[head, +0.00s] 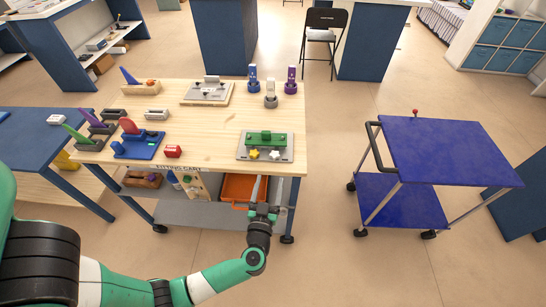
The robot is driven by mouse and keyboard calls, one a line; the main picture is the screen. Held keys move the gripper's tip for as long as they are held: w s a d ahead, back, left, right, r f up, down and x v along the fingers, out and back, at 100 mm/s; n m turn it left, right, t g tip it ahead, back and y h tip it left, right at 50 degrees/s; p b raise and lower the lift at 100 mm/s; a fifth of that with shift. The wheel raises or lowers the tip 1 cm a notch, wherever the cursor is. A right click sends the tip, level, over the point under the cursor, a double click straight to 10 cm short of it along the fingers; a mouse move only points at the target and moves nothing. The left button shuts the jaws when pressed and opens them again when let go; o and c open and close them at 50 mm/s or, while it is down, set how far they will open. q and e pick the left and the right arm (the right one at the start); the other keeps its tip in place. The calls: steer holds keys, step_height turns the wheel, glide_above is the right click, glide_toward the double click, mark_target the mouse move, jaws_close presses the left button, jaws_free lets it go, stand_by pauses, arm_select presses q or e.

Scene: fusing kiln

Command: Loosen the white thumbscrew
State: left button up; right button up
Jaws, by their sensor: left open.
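The white thumbscrew (275,155) sits at the front right of a green block (266,138) on a grey plate (243,150), near the right front corner of the wooden-topped cart. A yellow thumbscrew (253,153) is just left of it. My left gripper (262,190) is open and appears empty, in front of the cart's front edge, below the thumbscrews in the picture and apart from them. My right gripper is not in view.
The wooden cart top (215,130) also holds a blue fixture (138,146), a red block (173,151), grey blocks and upright tools at the back right. An orange bin (240,186) sits on the shelf below. A blue cart (450,150) stands right, with open floor between.

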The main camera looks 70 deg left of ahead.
mark_target(274, 158)
arm_select(q)
steer(key=b+x, duration=0.4)
steer(key=x, duration=0.6)
steer(key=shift+w+a, duration=0.15)
steer(key=shift+a, duration=0.15)
steer(key=shift+w+a, duration=0.1)
steer(key=shift+a, duration=0.15)
jaws_close()
steer(key=shift+d, duration=0.1)
